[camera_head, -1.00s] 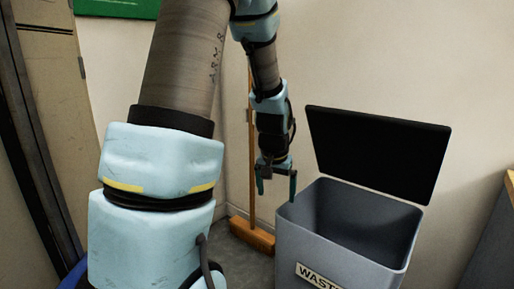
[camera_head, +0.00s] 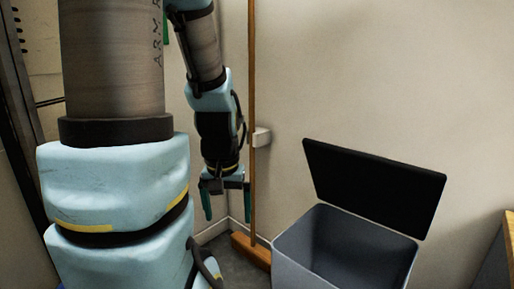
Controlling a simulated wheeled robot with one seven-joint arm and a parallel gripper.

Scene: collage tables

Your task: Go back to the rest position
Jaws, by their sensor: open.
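My gripper (camera_head: 227,208) hangs at the end of my arm, left of the middle of the head view. Its two green fingers point down and stand apart, with nothing between them. It is to the left of the broom handle and of the grey bin, and above the floor.
A grey waste bin (camera_head: 289,257) stands at the lower right with its black lid (camera_head: 372,187) raised. From above, what I see of its inside looks empty. A broom (camera_head: 252,120) leans upright by the wall, close to the right of my gripper. A wooden edge (camera_head: 510,228) shows at the far right.

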